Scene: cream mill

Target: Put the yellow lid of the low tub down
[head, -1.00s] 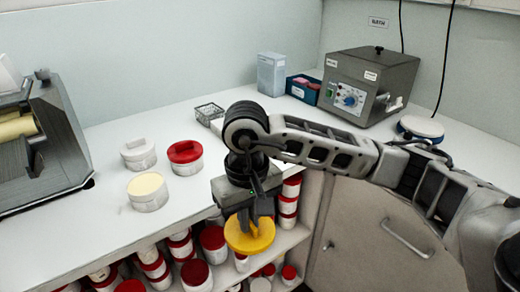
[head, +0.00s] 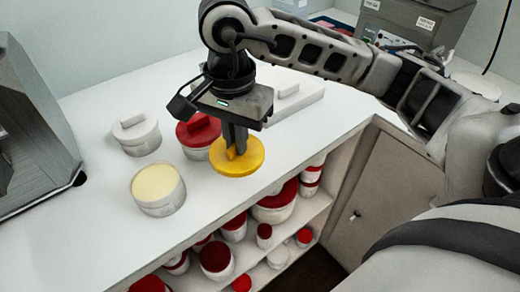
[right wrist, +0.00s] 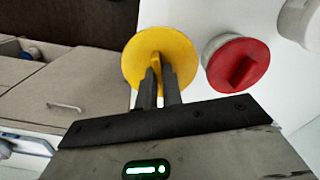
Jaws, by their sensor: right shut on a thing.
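The yellow lid (head: 238,160) is held by its raised grip in my right gripper (head: 234,150), which is shut on it and points down. The lid is near the counter's front edge; whether it touches the counter I cannot tell. In the right wrist view the lid (right wrist: 160,58) lies flat beyond the fingers (right wrist: 157,80). The low tub (head: 158,193), white with a pale cream top and no lid, stands to the left of the lid. My left gripper is not in view.
A red-lidded tub (head: 197,132) stands just behind the yellow lid, and a white-lidded tub (head: 137,133) behind the open tub. A grey machine (head: 35,120) is at left. Shelves with several red-lidded tubs (head: 275,203) lie below the counter (head: 110,230). The counter's front left is clear.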

